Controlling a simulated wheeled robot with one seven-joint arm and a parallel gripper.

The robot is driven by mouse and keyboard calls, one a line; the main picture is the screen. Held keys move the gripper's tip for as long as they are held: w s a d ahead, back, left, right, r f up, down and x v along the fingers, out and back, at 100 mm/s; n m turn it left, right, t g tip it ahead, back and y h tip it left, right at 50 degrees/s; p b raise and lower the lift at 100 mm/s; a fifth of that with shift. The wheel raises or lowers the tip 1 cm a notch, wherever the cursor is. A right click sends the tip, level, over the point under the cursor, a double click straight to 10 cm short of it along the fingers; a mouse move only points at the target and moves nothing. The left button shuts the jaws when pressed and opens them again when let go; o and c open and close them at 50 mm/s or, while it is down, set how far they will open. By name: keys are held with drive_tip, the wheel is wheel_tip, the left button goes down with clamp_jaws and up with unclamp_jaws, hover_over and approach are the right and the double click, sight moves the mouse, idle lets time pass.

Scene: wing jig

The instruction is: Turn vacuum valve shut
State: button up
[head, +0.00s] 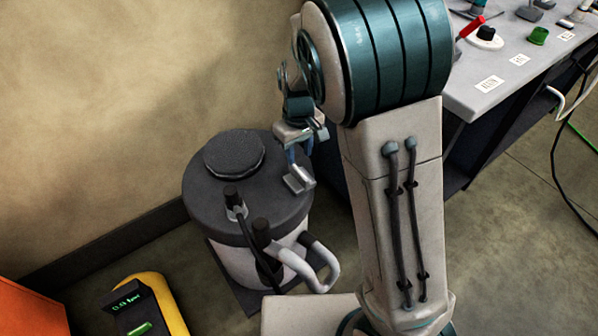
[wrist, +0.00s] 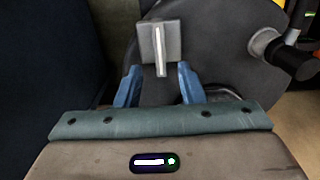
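The vacuum vessel is a dark-lidded drum with a white body (head: 240,262) on the floor by the wall. On the right of its lid (head: 205,190) is a small light-grey fitting (head: 298,181), which looks like the valve. In the wrist view the fitting is a grey square plate (wrist: 146,40) with a pale upright bar (wrist: 160,48) on it. My gripper (head: 300,155) hangs over the right side of the lid. In the wrist view the blue fingers of my gripper (wrist: 160,72) are apart, one on each side of the bar's lower end. Contact cannot be told.
A round disc (head: 234,153) sits on the lid, with dark-capped hose fittings (head: 235,203) and a pale curved pipe (head: 312,270) at its front. A yellow device (head: 150,305) stands at lower left. A workbench (head: 500,85) lies at right. Floor between is partly clear.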

sight(299, 171)
wheel_tip(299, 171, down, 8)
drive_tip(key=shift+r+b, duration=0.1)
drive_tip(key=shift+b, duration=0.45)
clamp_jaws()
